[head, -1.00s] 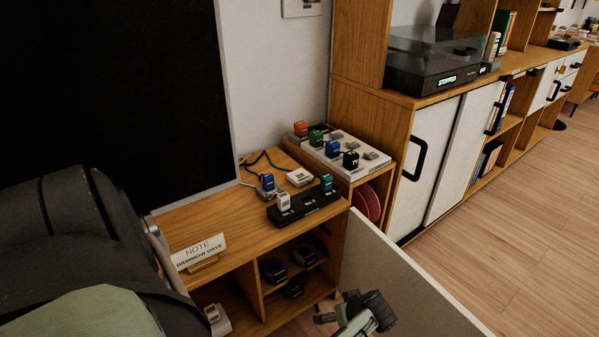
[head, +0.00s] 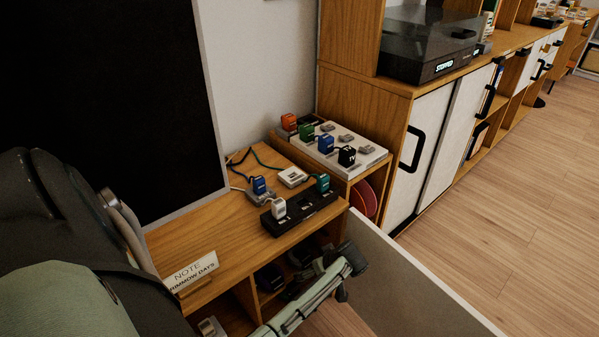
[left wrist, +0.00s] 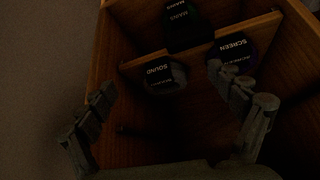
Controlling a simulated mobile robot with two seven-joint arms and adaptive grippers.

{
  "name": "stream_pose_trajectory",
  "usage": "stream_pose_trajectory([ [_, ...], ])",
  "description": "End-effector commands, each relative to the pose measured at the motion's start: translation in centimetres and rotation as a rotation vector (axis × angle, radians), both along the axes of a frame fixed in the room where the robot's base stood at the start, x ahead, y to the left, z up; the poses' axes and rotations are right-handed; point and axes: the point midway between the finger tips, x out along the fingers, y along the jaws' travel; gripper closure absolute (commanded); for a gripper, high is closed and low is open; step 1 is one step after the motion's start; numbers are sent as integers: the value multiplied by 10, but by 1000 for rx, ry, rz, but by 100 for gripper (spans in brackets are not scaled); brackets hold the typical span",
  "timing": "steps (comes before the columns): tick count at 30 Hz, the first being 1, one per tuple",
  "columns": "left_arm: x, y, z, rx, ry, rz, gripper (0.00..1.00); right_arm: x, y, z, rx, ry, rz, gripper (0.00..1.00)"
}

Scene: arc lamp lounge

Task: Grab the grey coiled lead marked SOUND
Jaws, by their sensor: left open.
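The grey coiled lead marked SOUND (left wrist: 165,78) lies in a wooden cubby in the left wrist view, its label upside down. My left gripper (left wrist: 163,92) is open. Its fingers stand either side of the view, with the SOUND coil beyond and between the tips, not held. A purple-rimmed coil marked SCREEN (left wrist: 236,52) lies close by the right finger. A dark green coil marked MAINS (left wrist: 183,25) lies past a wooden divider. My right gripper is not in view.
The wooden cabinet top (head: 205,228) carries a note sign (head: 192,272), a black power strip (head: 300,211) and small plugs. A white strip with coloured plugs (head: 345,153) stands behind. A pale panel (head: 410,285) stands right of the cubby. Cubby walls and divider closely surround the coils.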

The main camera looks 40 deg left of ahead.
Motion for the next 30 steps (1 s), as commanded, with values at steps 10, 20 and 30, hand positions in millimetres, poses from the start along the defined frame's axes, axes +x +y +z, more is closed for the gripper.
stream_pose_trajectory([
  [10,14,50,0,0,1,0,8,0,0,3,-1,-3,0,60],
  [20,21,71,-33,1,2,-1,8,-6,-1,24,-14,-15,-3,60],
  [30,22,77,-42,-1,0,-1,8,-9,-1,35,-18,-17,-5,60],
])
